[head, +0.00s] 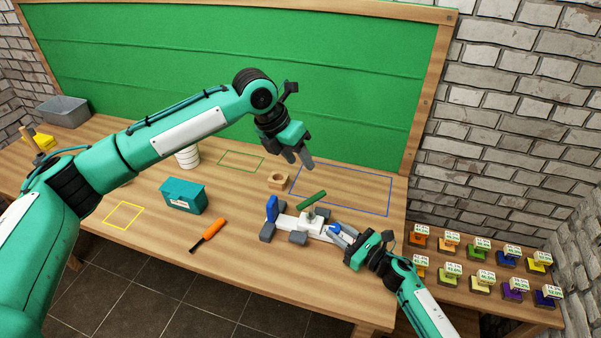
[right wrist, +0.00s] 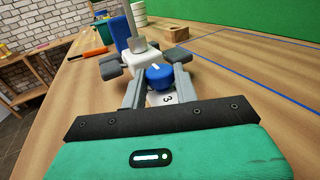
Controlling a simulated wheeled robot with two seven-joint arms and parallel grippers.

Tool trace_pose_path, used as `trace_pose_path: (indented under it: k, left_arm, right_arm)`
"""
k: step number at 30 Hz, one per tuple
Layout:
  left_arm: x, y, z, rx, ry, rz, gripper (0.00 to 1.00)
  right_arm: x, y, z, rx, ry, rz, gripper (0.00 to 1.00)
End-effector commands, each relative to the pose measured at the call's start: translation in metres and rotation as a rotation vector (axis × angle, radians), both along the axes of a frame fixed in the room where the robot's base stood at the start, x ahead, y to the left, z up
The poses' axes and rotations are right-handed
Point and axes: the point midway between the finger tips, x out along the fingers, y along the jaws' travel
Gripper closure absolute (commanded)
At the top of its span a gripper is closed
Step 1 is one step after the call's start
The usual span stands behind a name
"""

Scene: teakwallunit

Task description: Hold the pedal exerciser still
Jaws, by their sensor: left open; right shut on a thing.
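The pedal exerciser (head: 305,224) stands on the wooden table at centre right, with a white body, grey feet, a blue upright part at its left and a green bar on top. In the right wrist view it (right wrist: 143,61) lies straight ahead. My right gripper (head: 337,232) is at its right end, shut on it; in the right wrist view the fingers (right wrist: 158,84) flank a blue knob (right wrist: 159,76) above a white face marked "3". The exact contact is partly hidden. My left gripper (head: 305,160) is open and empty, raised above and behind the exerciser.
Several coloured labelled items sit on the right shelf (head: 465,297).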

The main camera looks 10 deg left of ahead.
Motion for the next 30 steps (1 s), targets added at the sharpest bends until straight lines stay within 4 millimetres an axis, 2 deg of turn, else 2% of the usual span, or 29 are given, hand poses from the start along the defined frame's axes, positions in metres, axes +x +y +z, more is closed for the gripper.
trace_pose_path:
  k: [30]
  left_arm:
    - [0.000,-0.013,-0.044,-0.167,0.557,1.565,0.56]
  right_arm:
    - [0.000,0.000,-0.001,-0.002,0.001,-0.001,0.92]
